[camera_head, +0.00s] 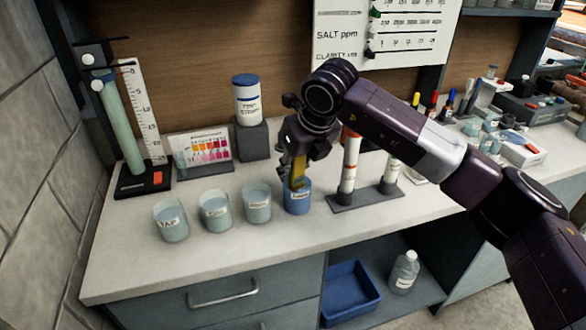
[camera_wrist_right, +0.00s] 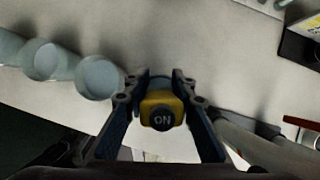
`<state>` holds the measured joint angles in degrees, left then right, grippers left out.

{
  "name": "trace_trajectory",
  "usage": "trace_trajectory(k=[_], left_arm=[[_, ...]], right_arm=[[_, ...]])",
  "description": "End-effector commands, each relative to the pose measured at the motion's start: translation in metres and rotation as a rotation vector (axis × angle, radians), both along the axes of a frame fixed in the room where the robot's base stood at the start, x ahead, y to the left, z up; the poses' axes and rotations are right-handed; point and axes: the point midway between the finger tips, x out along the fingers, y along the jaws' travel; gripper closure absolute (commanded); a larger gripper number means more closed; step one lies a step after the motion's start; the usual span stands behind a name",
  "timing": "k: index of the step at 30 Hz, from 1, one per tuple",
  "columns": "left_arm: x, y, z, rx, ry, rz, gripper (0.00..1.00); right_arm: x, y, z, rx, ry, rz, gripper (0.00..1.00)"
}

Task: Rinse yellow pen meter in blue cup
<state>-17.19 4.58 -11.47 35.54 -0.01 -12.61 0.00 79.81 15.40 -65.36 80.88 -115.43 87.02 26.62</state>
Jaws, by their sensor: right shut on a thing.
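The yellow pen meter (camera_wrist_right: 160,107) is between the fingers of my right gripper (camera_wrist_right: 158,90), its dark "ON" cap facing the wrist camera. In the head view my right gripper (camera_head: 293,152) is shut on the yellow pen meter (camera_head: 297,171), which points down. Its lower end is at the mouth of the blue cup (camera_head: 298,201), and the tip is hidden, so how deep it reaches cannot be told. The blue cup stands upright on the counter, the rightmost in a row of cups. In the wrist view the cup is mostly hidden behind the meter. My left gripper is not in view.
Clear labelled cups (camera_head: 215,212) stand in a row left of the blue cup. A rack with white tubes (camera_head: 349,166) stands close on its right. Behind are a bottle (camera_head: 247,101) on a grey block and a colour chart (camera_head: 203,150). The front counter strip is free.

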Motion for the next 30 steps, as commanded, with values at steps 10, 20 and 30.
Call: trace_trajectory(k=[10, 20, 30], left_arm=[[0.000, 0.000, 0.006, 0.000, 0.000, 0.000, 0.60], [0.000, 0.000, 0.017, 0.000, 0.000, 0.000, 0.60], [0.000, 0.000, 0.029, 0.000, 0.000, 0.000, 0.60]], right_arm=[[-0.012, -0.005, -0.016, -0.035, 0.062, 0.001, 1.00], [-0.012, -0.005, 0.009, -0.035, 0.060, 0.001, 1.00], [-0.011, -0.004, 0.039, -0.031, 0.049, 0.002, 1.00]])
